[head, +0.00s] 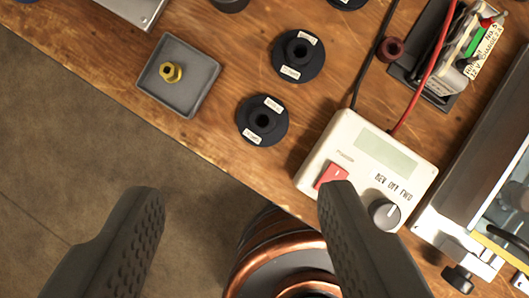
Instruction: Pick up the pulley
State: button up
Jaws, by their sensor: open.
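Two black round discs with raised hubs and white labels look like pulleys. The nearer pulley (262,120) lies flat on the wooden bench close to its front edge. The second pulley (298,56) lies just behind it to the right. More dark round parts are cut off at the top edge, so I cannot tell what they are. My gripper (240,197) is open and empty, its two dark fingers wide apart. In the picture its fingertips are below the nearer pulley, over the bench's front edge and the floor.
A grey square tray (160,104) holds a brass fitting (171,72). A white control box (367,165) with a red switch and a knob stands right of the nearer pulley. A copper-ringed round object (285,262) sits below the bench edge. Red and black cables run behind the box.

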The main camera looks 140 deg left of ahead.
jog(key=w+f+g, duration=0.1)
jog(key=w+f, duration=0.1)
jog(key=f, duration=0.3)
jog(key=w+f+g, duration=0.1)
jog(key=f+g, duration=0.1)
jog(key=f, duration=0.4)
jog(key=w+f+m+g, duration=0.1)
jog(key=w+f+g, duration=0.1)
jog(key=f, duration=0.4)
jog(key=shift+w+a+f, duration=0.15)
jog(key=shift+w+f, duration=0.1)
jog(key=shift+w, duration=0.05)
jog(key=shift+s+d+f, duration=0.15)
jog(key=shift+f, duration=1.15)
jog(key=shift+s+d+f, duration=0.1)
jog(key=shift+d+f, duration=0.05)
jog(key=shift+f, duration=1.15)
jog(key=c, duration=1.1)
jog(key=shift+r, duration=5)
jog(key=shift+c, duration=0.2)
